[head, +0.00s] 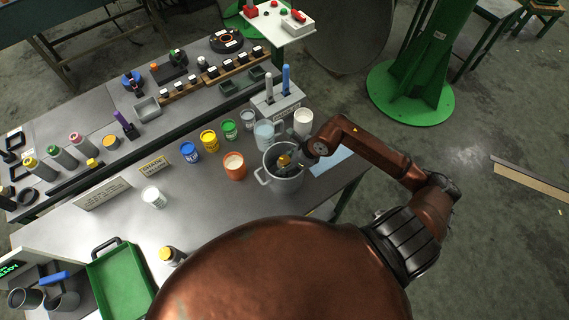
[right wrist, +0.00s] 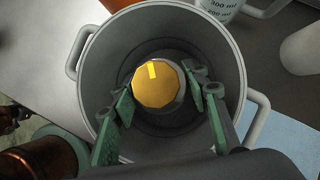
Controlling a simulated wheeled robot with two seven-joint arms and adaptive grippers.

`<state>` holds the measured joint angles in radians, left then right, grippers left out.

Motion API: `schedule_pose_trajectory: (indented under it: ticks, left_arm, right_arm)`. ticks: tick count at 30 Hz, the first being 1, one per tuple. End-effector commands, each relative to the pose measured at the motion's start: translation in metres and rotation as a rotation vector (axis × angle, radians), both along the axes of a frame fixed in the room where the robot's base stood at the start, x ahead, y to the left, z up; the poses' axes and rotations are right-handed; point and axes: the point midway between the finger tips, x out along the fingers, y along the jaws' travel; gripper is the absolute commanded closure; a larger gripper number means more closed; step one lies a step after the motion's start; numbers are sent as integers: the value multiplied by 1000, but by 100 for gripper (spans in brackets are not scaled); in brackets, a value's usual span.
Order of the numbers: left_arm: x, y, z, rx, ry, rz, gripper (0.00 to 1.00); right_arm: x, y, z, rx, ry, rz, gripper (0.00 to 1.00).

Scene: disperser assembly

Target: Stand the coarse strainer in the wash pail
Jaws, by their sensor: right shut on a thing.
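The wash pail (head: 286,184) is a grey two-handled pot at the right part of the bench; in the right wrist view its wall (right wrist: 215,55) surrounds the gripper's fingertips. My right gripper (head: 288,162) reaches into the pail's mouth. In the right wrist view the right gripper (right wrist: 158,88) is shut on a piece with a faceted yellow top (right wrist: 158,84), which I take for the coarse strainer. Its grey lower body is mostly hidden under the top, so I cannot tell whether it touches the pail's floor. My left gripper is not in view.
An orange-brown pot (head: 235,172), a clear measuring jug (head: 264,135) and a white cup (head: 303,122) stand close around the pail. A light blue sheet (head: 332,160) lies to its right. A yellow-capped bottle (head: 172,256) and a green tray (head: 125,285) are at lower left.

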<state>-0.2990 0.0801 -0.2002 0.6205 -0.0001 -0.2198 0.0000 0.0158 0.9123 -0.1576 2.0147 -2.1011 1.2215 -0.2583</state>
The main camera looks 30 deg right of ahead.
Motion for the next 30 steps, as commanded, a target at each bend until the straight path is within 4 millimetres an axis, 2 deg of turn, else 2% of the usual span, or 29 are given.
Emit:
schedule_pose_trajectory:
  ticks: [8,19,23,30]
  left_arm:
    - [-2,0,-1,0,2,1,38]
    - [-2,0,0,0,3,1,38]
    - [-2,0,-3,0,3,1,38]
    - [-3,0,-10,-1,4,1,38]
  right_arm:
    - [0,0,0,1,1,0,41]
    - [-1,-1,4,-1,-1,0,40]
    - [-8,-8,18,-3,0,1,40]
    - [-28,-24,62,-6,-1,1,40]
